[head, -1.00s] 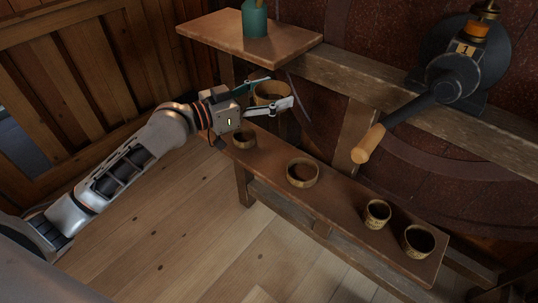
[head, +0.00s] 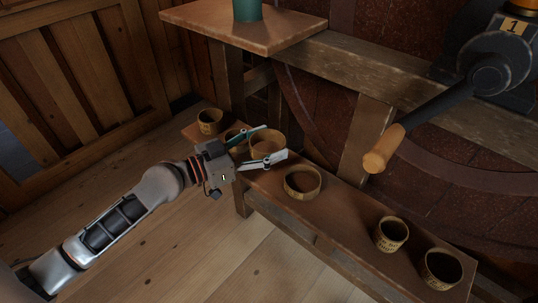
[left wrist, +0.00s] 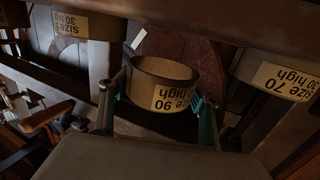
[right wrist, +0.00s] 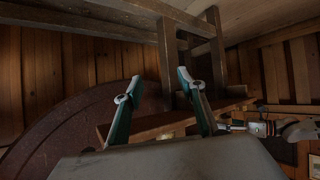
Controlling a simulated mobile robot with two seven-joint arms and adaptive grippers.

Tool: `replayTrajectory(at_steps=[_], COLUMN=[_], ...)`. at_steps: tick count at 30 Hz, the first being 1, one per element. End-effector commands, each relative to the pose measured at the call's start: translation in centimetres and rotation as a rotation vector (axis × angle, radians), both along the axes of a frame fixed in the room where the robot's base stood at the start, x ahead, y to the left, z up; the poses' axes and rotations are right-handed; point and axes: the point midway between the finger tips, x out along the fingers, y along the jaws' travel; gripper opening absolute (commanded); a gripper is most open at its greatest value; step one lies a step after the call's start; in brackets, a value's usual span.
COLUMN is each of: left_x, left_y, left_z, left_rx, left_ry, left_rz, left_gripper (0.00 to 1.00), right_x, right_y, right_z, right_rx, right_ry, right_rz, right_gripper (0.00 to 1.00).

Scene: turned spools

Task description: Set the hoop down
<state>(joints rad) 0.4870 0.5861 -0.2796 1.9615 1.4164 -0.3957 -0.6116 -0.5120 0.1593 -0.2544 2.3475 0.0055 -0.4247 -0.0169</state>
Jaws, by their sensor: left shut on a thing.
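The hoop (head: 268,147) is a round tan ring with a dark rim and a pale label. My left gripper (head: 270,142) is shut on it, one finger on each side. It is low at the bench's (head: 345,212) left part, between two other hoops; I cannot tell whether it touches the top. The left wrist view shows the held hoop (left wrist: 166,92) between the fingers, with its label upside down. My right gripper (right wrist: 157,80) is open and empty in the right wrist view, away from the hoop.
Several similar hoops stand along the bench: at the left end (head: 210,127), right of the held one (head: 302,194), and towards the right end (head: 391,240). A higher board (head: 240,33) carries a green pot (head: 247,10). A crank handle (head: 384,150) juts out above the bench.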

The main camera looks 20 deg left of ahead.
Motion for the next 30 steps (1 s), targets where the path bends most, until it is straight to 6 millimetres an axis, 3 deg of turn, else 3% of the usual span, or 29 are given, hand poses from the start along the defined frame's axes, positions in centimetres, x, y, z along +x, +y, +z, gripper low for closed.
replayTrajectory(at_steps=[3, 7, 14, 23, 24, 30], left_x=[-0.1, -0.2, 0.0, -0.1, -0.1, 0.0], left_y=[0.0, 0.0, 0.0, 0.0, 0.0, 0.0], left_z=[-2.6, -4.4, -4.1, -4.9, -4.8, -4.5], left_rx=[-0.003, -0.002, -0.001, 0.001, 0.001, 0.000], left_ry=[0.015, 0.015, 0.002, 0.006, 0.004, 0.001], left_rz=[0.001, 0.001, 0.000, -0.001, -0.001, 0.000], left_gripper=[0.52, 0.52, 0.52, 0.52, 0.67, 0.68], right_x=[-0.2, 0.2, 0.9, 0.3, 0.5, 1.1], right_y=[0.7, 1.5, 1.8, 2.0, 2.2, 2.5], right_z=[-0.5, 0.0, 1.4, 0.4, 0.7, 1.4], right_rx=[0.025, 0.060, 0.081, 0.087, 0.092, 0.100], right_ry=[0.007, -0.006, -0.033, -0.012, -0.018, -0.035], right_rz=[-0.002, -0.005, -0.012, -0.012, -0.011, -0.010], right_gripper=[0.40, 0.40, 0.40, 0.40, 0.40, 0.40])
